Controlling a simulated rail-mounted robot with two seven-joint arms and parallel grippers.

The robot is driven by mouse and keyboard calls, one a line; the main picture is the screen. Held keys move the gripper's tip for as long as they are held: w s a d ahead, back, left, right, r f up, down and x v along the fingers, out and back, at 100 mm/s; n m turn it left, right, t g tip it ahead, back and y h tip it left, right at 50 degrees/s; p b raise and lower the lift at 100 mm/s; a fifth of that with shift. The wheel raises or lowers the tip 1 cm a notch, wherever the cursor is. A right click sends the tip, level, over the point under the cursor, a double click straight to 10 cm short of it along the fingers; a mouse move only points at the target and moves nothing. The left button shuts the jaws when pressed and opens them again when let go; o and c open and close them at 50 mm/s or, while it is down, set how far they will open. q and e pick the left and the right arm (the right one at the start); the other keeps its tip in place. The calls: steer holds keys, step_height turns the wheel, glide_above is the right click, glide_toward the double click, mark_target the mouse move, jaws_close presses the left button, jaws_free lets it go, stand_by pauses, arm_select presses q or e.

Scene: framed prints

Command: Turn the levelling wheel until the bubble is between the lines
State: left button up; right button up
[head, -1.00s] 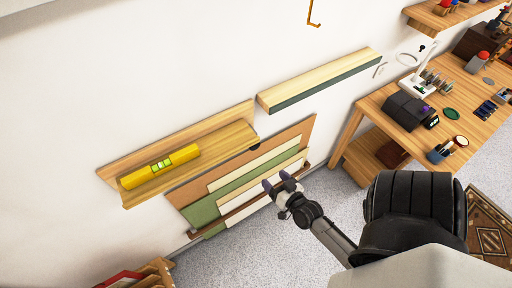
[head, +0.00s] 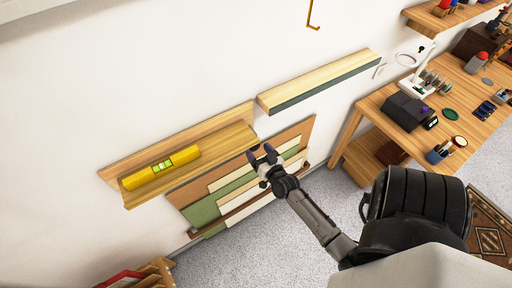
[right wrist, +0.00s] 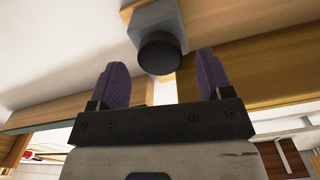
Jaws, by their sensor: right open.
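A yellow spirit level (head: 161,168) lies on a wooden wall ledge (head: 215,147) in the head view. Its green vial (head: 162,166) is too small to show where the bubble is against the lines. The levelling wheel (right wrist: 160,53) is a dark round knob on a grey block (right wrist: 155,20) under the ledge, seen in the right wrist view. My right gripper (head: 261,153) is open just below the ledge's right end and hides the wheel in the head view. In the right wrist view its purple fingers stand either side of the wheel, apart from it. My left gripper is not in view.
A second shelf (head: 320,83) is on the wall to the upper right. Large boards (head: 235,190) lean against the wall below the ledge. A workbench (head: 455,110) with tools stands at the right. The floor (head: 260,250) below is clear.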

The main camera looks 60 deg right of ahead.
steer(key=shift+x, duration=1.1)
steer(key=shift+c, duration=0.4)
steer(key=c, duration=0.8)
steer(key=shift+c, duration=0.2)
steer(key=shift+m, duration=0.3)
steer(key=m+p, duration=0.1)
steer(key=m, duration=0.2)
steer(key=shift+m+p, duration=0.4)
steer(key=shift+m, duration=0.6)
